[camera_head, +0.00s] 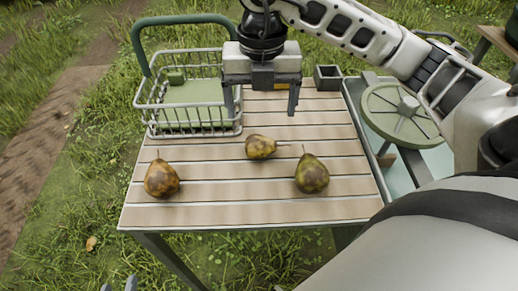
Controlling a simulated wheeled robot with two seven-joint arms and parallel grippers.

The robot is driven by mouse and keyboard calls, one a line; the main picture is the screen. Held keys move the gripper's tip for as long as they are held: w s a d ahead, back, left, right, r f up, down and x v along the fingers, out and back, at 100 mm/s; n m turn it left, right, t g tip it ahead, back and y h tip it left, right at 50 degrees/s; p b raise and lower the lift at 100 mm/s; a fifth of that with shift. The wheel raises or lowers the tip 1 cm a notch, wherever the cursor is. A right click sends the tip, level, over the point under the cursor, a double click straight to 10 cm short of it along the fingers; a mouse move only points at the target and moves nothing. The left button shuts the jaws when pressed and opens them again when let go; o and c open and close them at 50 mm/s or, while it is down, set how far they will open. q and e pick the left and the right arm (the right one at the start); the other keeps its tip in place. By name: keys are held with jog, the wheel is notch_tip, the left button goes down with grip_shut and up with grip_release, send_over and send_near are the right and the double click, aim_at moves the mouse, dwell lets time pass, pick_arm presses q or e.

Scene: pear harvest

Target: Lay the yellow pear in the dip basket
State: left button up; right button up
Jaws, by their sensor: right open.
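Three mottled pears rest on the slatted table (215,215). The left pear (161,180) is browner and the right pear (311,175) greener; both sit upright. The wire dip basket (190,132), with a green handle and green bottom, stands at the table's back left with no pear visible in it. My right gripper (262,104) points down, open and empty, beside the basket's right side and behind the middle pear. Only grey tips of my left gripper (118,286) show at the bottom left edge.
A small dark square container (328,77) stands at the table's back right. A tray or basin (420,167) with a round green lid-like disc (398,112) is right of the table. My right arm crosses the upper right. The table's front is clear.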

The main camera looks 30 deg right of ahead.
aim_at(262, 139)
notch_tip(262, 139, down, 9)
jog(key=shift+s, duration=0.15)
jog(key=c, duration=1.1)
jog(key=shift+c, duration=0.6)
jog(key=shift+r, duration=0.15)
